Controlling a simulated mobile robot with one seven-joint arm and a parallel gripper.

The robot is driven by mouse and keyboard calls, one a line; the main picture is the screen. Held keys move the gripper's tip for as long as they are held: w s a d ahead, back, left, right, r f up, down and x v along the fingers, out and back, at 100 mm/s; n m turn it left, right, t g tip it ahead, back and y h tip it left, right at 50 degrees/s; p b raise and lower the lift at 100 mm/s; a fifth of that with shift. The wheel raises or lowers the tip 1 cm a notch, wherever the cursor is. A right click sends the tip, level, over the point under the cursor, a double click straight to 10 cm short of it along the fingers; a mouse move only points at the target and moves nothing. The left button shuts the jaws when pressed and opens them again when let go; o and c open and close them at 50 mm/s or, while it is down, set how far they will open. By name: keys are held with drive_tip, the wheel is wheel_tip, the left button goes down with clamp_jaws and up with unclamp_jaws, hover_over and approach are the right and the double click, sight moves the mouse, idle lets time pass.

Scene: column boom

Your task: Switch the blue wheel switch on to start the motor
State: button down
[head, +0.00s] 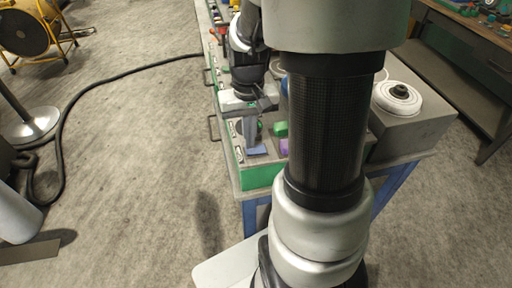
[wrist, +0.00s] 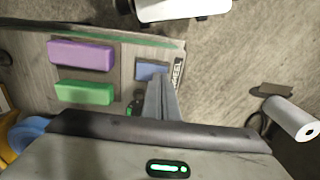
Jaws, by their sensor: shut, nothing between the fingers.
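The blue switch (wrist: 151,69) is a small flat blue-grey block on the grey panel in the wrist view, next to a small white label with dark lettering. It also shows in the head view (head: 257,150) near the front end of the bench. My gripper (wrist: 160,82) is shut and empty, fingers together and pointing down. In the head view my gripper (head: 250,141) is right over the switch, its tips beside or just above it. I cannot tell whether they touch. The fingers cover part of the switch. Whether it is on does not show clearly.
A purple block (wrist: 81,55) and a green block (wrist: 84,93) lie left of the switch in the wrist view. A blue round thing (wrist: 27,133) is at the left edge. A white disc with a black hub (head: 397,98) sits on a grey box (head: 418,126).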

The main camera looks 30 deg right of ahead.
drive_tip(key=shift+f+b, duration=0.55)
drive_tip(key=shift+f, duration=0.15)
idle(0.5)
drive_tip(key=shift+r, duration=0.1)
wheel_tip(320, 180, up, 7)
drive_tip(key=p, duration=0.5)
drive_tip(key=shift+p, duration=0.3)
idle(0.3)
drive_tip(key=s+a+r+n+t, duration=0.1)
drive_tip(key=s+a+r+t, duration=0.1)
drive_tip(key=s+a+r, duration=0.3)
drive_tip(key=s+a+r+n+t, duration=0.2)
drive_tip(key=s+a+r, duration=0.3)
drive_tip(key=r, duration=0.6)
drive_tip(key=shift+a+t, duration=0.35)
drive_tip(key=shift+t, duration=0.45)
